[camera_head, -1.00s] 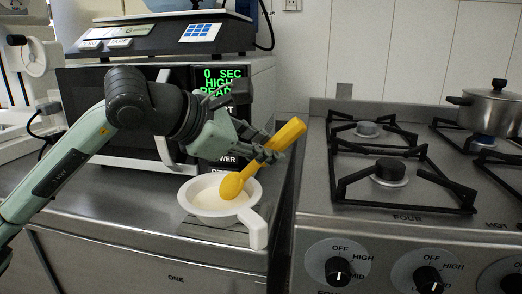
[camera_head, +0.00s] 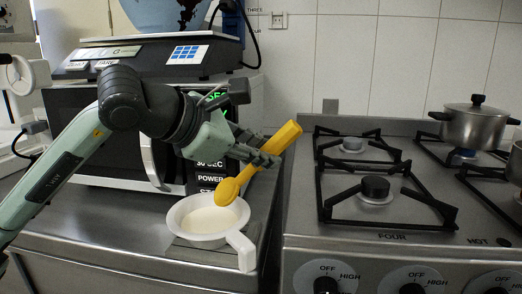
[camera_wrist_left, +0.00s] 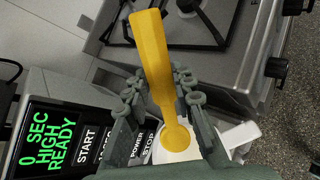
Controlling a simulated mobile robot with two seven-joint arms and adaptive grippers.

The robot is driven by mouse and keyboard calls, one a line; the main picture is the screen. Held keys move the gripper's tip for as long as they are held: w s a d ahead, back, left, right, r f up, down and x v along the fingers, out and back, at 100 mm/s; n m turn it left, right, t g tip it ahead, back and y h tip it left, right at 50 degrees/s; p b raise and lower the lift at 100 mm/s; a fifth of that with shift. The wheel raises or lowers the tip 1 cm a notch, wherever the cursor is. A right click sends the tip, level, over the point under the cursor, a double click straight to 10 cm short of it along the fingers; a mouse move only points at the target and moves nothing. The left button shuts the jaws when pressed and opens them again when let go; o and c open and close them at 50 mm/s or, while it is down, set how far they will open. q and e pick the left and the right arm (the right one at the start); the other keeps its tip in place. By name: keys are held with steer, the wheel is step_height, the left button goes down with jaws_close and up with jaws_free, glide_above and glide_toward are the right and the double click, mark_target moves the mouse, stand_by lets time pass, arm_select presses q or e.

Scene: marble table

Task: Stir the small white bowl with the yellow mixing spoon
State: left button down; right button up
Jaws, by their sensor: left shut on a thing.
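The yellow mixing spoon (camera_head: 257,166) is held by my left gripper (camera_head: 262,157), with its handle pointing up and right and its round head (camera_head: 227,191) down. The spoon also shows between the fingers in the left wrist view (camera_wrist_left: 156,75). The small white bowl (camera_head: 183,212) stands on the metal counter below, with its handle (camera_head: 241,250) toward the front right and pale contents inside. The spoon's head overlaps the bowl's opening; I cannot tell whether it touches the contents. My right gripper is not in view.
A microwave (camera_head: 110,160) stands behind the bowl with a scale (camera_head: 150,58) on top. A gas stove (camera_head: 400,235) is at the right, with a metal pot (camera_head: 474,127) at its back. The counter's front edge is close to the bowl.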

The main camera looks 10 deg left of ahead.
arm_select(q)
steer(key=shift+r, duration=0.1)
steer(key=shift+r+p, duration=0.85)
steer(key=shift+r, duration=0.55)
steer(key=shift+r+p, duration=0.35)
steer(key=shift+r, duration=0.7)
